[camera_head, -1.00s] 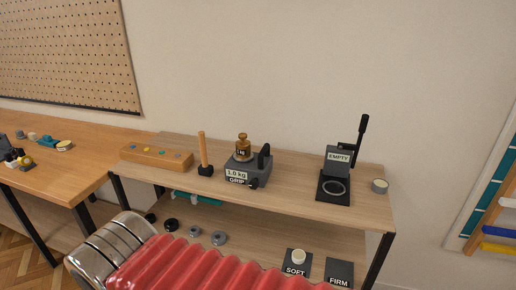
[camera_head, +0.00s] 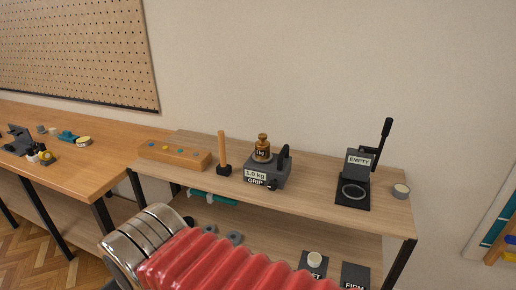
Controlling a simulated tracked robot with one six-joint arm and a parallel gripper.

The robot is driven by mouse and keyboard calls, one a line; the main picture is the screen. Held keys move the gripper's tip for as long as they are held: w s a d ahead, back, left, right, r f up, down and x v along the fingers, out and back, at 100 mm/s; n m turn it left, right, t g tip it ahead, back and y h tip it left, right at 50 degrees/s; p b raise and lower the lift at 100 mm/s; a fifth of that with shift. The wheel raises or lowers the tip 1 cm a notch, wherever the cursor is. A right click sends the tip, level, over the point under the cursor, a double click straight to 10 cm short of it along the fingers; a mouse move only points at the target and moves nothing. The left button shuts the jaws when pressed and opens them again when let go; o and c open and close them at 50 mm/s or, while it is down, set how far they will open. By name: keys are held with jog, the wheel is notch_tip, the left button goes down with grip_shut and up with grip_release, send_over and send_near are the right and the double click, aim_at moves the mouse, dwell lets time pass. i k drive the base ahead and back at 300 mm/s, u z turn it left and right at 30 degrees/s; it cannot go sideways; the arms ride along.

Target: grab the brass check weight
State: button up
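The brass check weight (camera_head: 262,149) is a small knobbed cylinder marked 1 kg. It stands upright on top of a dark grey device (camera_head: 268,174) labelled "1.0 kg" and "GRIP", near the middle of the upper shelf. My gripper is not in view; only my red ribbed arm cover and a silver part show at the bottom of the picture, in front of the shelf.
A wooden-handled mallet (camera_head: 223,156) stands left of the device, beside a wooden block with coloured dots (camera_head: 175,154). A black lever press marked EMPTY (camera_head: 356,181) and a small round tin (camera_head: 401,191) are at right. A workbench (camera_head: 95,165) adjoins at left.

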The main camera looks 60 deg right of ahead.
aim_at(262, 147)
jog(key=i, duration=0.95)
